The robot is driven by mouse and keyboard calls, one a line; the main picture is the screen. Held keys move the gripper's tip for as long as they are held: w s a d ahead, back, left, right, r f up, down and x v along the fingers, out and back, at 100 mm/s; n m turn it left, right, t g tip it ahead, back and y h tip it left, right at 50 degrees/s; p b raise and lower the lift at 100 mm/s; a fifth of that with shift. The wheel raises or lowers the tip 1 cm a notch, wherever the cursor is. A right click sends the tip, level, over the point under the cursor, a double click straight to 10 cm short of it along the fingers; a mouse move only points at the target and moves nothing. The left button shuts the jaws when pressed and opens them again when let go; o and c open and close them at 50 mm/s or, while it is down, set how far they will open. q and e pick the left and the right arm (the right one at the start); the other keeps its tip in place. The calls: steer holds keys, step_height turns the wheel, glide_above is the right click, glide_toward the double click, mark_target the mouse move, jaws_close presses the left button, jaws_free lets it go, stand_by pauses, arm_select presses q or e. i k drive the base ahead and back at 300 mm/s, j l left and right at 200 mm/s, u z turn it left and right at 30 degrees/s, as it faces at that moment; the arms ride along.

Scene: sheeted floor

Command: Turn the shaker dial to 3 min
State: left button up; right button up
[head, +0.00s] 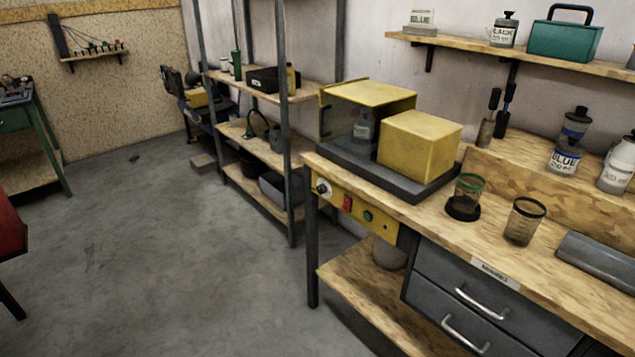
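The shaker (420,145) stands on the wooden bench, with a yellow housing on a dark base. A see-through guarded chamber on its left holds a small can or bottle (362,127). A yellow control panel (383,226) hangs at the bench's front edge below the shaker. The pale round dial (322,188) sits at the panel's left end, beside a red switch (347,202) and a green button (368,215). The dial's marks and pointer are too small to read. Neither of my grippers is in view.
Grey drawers (480,300) with handles lie below. A metal shelf rack (288,120) stands left of the bench. Open floor (170,250) lies at left.

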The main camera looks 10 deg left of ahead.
mark_target(321, 189)
steer(key=i+j+z, duration=0.1)
steer(key=i+j, duration=0.15)
steer(key=i+j+z, duration=0.1)
steer(key=j, duration=0.35)
steer(key=i+j+z, duration=0.1)
steer(key=i+j, duration=0.2)
steer(key=i+j+z, duration=0.1)
steer(key=j, duration=0.35)
steer(key=i+j+z, duration=0.1)
steer(key=i+j, duration=0.2)
steer(key=j, duration=0.15)
